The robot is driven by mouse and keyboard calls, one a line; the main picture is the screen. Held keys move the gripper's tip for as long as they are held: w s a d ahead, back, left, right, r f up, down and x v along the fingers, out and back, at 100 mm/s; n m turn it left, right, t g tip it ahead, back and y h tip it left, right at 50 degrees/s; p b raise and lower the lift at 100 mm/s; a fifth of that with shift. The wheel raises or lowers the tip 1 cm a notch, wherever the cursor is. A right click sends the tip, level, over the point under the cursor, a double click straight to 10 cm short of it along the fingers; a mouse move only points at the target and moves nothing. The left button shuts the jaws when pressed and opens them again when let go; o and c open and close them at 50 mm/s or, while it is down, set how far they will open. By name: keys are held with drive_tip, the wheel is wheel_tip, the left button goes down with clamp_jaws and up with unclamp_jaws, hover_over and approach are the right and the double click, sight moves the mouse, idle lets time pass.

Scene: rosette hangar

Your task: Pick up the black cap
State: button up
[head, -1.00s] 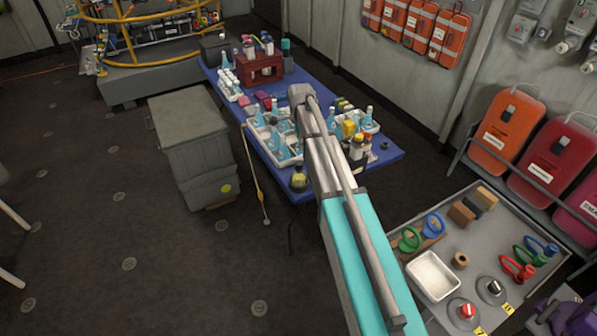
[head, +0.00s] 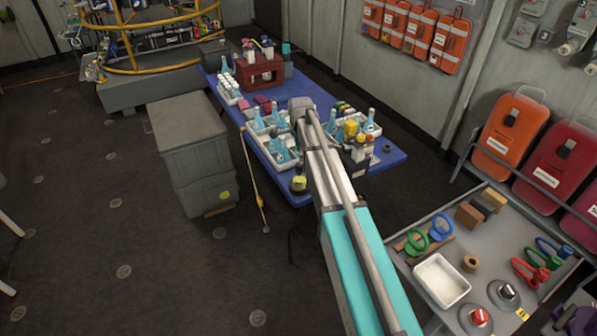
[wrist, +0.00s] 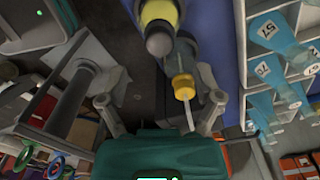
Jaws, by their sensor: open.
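A small dark round piece, which looks like the black cap (head: 387,149), lies on the right edge of the blue table (head: 395,160) in the head view. I cannot make it out for sure in the wrist view. My gripper (wrist: 161,100) is open, with its two fingers spread and nothing between them that I can see held. Beyond the fingers, in the wrist view, are a yellow bottle with a dark rounded end (wrist: 158,42) and a dark bottle with a yellow collar and pale nozzle (wrist: 183,88). In the head view my arm hides the gripper.
White trays of blue-liquid bottles (head: 270,140) crowd the table, and bottles stand right of my arm. A grey crate (head: 190,150) is left. A grey bench (head: 475,240) with a white tray (head: 441,281) is right.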

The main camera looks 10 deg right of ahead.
sight(299, 164)
drive_tip(key=shift+f, duration=0.15)
wheel_tip(299, 164, down, 5)
drive_tip(key=b, duration=0.5)
drive_tip(key=shift+a, duration=0.15)
idle(0.7)
drive_tip(key=c, duration=0.9)
